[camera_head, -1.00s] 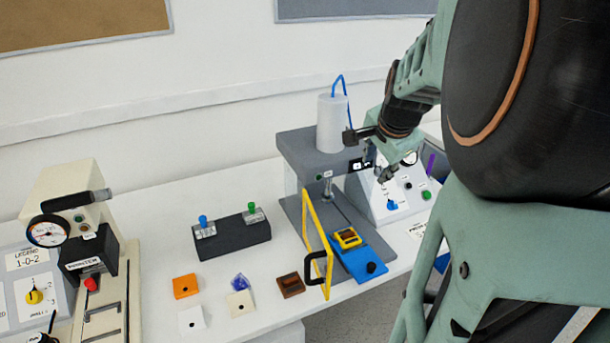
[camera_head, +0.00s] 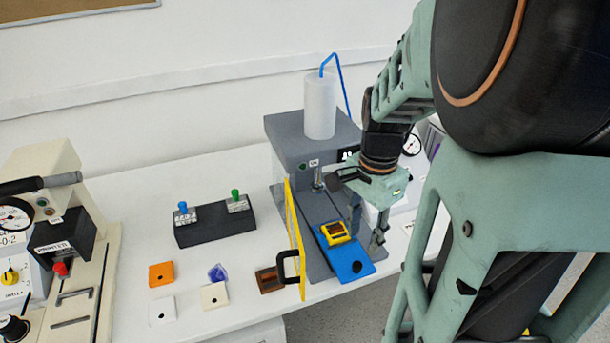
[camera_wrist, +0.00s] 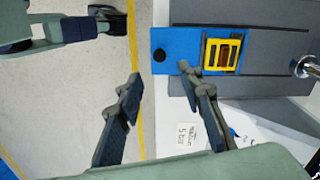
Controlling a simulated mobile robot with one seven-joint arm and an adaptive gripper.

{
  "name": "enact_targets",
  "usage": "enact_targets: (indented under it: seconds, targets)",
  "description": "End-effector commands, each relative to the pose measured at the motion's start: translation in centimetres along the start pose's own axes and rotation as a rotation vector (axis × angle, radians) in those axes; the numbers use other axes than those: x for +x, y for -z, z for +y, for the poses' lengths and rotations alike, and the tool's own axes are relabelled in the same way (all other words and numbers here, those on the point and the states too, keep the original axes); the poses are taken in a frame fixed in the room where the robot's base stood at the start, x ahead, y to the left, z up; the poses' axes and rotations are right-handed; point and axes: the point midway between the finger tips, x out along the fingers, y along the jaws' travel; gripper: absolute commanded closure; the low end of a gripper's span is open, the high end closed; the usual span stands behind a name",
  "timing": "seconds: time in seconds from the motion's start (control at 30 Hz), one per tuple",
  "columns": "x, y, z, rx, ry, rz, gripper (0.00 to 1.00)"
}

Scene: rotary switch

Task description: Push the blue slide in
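The blue slide (camera_head: 347,262) sticks out at the front of the grey press machine (camera_head: 293,137). It carries a yellow frame (camera_head: 336,232) with a brown piece inside and has a black knob (camera_head: 357,267) at its outer end. In the wrist view the slide (camera_wrist: 187,48) lies at the top, with the knob (camera_wrist: 159,55) toward its left end. My gripper (camera_head: 367,232) is beside the slide, on its right in the head view. In the wrist view my gripper (camera_wrist: 160,80) has its fingers spread, with nothing between them; one fingertip is close to the slide's edge. I cannot tell whether they touch.
A yellow-framed guard (camera_head: 294,238) with a black handle stands open left of the slide. A black block with blue and green levers (camera_head: 214,224) and several small square pieces lie further left. A sloped panel stands behind my gripper.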

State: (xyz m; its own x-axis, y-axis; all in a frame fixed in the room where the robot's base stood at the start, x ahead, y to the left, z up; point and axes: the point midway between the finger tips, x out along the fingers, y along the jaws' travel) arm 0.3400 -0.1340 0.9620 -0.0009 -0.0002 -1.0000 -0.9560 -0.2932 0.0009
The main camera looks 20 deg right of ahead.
Motion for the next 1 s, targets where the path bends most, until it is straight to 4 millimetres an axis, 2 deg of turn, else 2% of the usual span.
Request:
enact_targets:
  seconds: [0.3, 0.5, 0.63, 0.9, 1.0]
  targets:
    - [6.2, 0.0, 0.1, 0.002, -0.003, -0.003, 0.66]
    - [8.8, 0.0, 0.0, 0.002, -0.001, -0.002, 0.66]
    - [9.5, 0.0, 0.0, 0.001, 0.0, -0.001, 0.66]
    - [9.6, 0.0, 0.0, 0.001, 0.001, 0.0, 0.66]
    - [9.6, 0.0, 0.0, 0.001, 0.001, 0.0, 0.75]
